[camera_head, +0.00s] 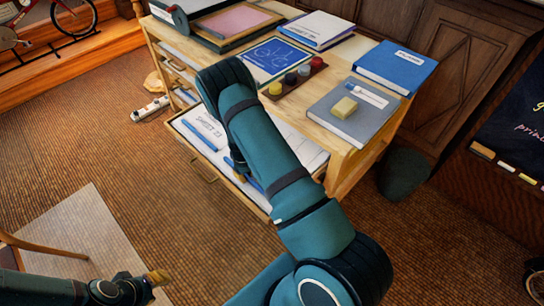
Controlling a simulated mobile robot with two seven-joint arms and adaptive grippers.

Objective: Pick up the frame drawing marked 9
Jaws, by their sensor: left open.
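An open drawer (185,133) of the wooden drafting cabinet holds white sheets (207,128) with lettering too small to read surely, and blue bars lie across them. A blue drawing with white lines (280,55) lies on the cabinet top. I cannot make out a 9 on any sheet. My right arm reaches over the drawer and covers its middle. My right gripper (240,176) is mostly hidden behind that arm, low at the drawer, and its jaws cannot be made out. My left gripper (156,279) is open at the lower left above the floor, apart from the cabinet.
A dark bin (404,174) stands right. The carpet at left is mostly clear.

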